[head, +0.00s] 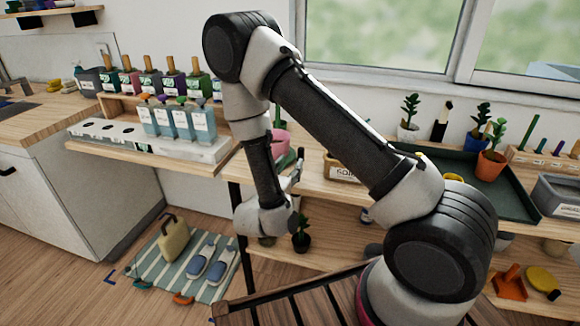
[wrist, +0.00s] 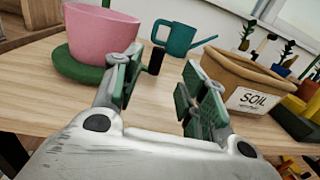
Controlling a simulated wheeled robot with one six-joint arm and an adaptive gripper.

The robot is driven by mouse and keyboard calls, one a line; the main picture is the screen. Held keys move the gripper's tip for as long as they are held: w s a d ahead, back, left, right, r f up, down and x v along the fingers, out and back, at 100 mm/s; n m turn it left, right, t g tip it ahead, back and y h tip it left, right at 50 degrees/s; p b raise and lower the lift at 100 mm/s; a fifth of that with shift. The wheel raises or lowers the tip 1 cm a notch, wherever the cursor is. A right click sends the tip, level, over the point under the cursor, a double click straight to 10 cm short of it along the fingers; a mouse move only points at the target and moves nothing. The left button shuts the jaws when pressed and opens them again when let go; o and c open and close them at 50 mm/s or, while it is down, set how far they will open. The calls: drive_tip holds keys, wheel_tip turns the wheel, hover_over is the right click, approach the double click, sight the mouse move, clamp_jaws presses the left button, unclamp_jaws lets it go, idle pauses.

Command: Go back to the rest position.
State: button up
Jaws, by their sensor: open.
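My arm is bent over the wooden shelf unit, and my gripper (wrist: 160,92) is open in the wrist view, with nothing between its green-padded fingers. Ahead of the fingers is the wooden tabletop (wrist: 30,113). A pink pot (wrist: 98,38) stands on a green saucer (wrist: 65,68) left of the gripper. A box labelled SOIL (wrist: 250,85) is to the right.
A teal watering can (wrist: 182,39) and a small dark cylinder (wrist: 156,61) stand behind the gripper's fingers. In the head view, a dark tray (head: 515,205) with potted plants is at right. A striped mat (head: 150,268) with slippers lies on the floor at left.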

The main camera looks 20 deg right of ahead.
drive_tip(key=s+d+r+m+g+h, duration=0.2)
drive_tip(key=s+d+r+m+g, duration=0.2)
drive_tip(key=d+r+m+g, duration=0.35)
drive_tip(key=s+d+r+m+g+h, duration=0.2)
drive_tip(key=s+d+r+m+g, duration=0.3)
drive_tip(key=d+r, duration=0.5)
drive_tip(key=s+d+r+m+g+y, duration=0.1)
drive_tip(key=s+r+m+g+y, duration=0.15)
drive_tip(key=s+m+y, duration=0.45)
drive_tip(key=s+d+r+m+g+y, duration=0.1)
drive_tip(key=s+d+r+m+y, duration=0.2)
drive_tip(key=s, duration=0.5)
drive_tip(key=s+a+r+m+t+y, duration=0.3)
drive_tip(key=s+a+m+t+y, duration=0.1)
drive_tip(key=a, duration=0.4)
drive_tip(key=shift+s+a+r+m+t+y, duration=0.2)
drive_tip(key=shift+s+m+t+y, duration=0.15)
drive_tip(key=shift+m+t+y, duration=0.65)
drive_tip(key=shift+h, duration=0.3)
